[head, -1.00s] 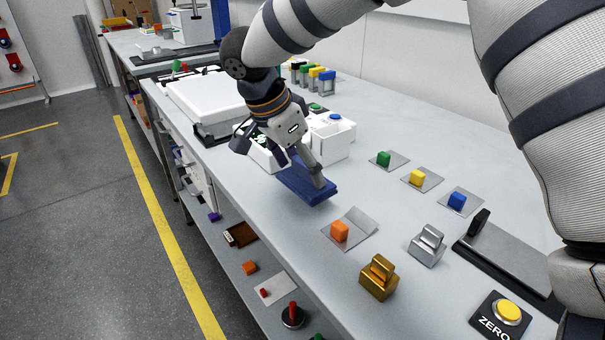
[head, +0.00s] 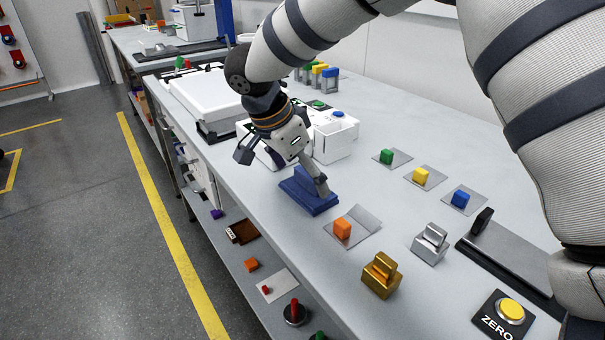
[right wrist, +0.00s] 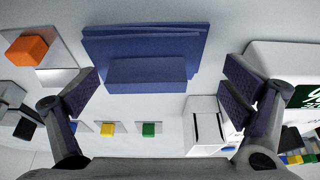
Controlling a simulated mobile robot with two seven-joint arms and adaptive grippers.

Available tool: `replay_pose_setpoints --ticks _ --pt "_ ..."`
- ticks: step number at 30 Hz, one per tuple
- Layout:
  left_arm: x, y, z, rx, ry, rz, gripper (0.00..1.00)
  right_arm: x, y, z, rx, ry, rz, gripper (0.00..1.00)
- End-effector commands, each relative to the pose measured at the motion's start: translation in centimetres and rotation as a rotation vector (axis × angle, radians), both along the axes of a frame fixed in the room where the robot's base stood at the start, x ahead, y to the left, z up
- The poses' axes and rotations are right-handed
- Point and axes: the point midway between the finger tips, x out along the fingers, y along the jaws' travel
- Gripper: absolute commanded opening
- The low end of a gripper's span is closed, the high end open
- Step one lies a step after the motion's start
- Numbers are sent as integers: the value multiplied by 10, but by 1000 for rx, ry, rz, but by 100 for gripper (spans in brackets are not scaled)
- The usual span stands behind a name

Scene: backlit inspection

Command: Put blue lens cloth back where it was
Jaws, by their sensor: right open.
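The blue lens cloth (head: 312,204) is a dark blue folded stack of flat layers with a raised blue block on it. It lies on the light grey bench, left of the orange block. In the right wrist view the cloth (right wrist: 145,45) is at top centre, its block between the spread fingers with gaps on both sides. My right gripper (head: 283,170) is open, low over the cloth; one finger is close beside the block in the head view. In the right wrist view the gripper (right wrist: 160,88) holds nothing. My left gripper is not in view.
An orange block (head: 343,229) on a metal plate and a gold weight (head: 381,276) stand in front. A white box (head: 334,140) stands close behind the cloth. Green, yellow and blue blocks sit on plates to the right. The bench's front edge is near.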

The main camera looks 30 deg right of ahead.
Motion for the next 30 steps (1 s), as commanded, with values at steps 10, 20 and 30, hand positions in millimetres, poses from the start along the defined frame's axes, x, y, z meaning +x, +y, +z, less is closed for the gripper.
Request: replay_pose_setpoints --ticks 10,20,30 --pt "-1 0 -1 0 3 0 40 -1 34 80 2 -4 2 93" --pt "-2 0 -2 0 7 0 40 -3 46 111 0 0 1 93" --pt "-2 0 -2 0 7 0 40 -3 46 110 0 -1 1 93"
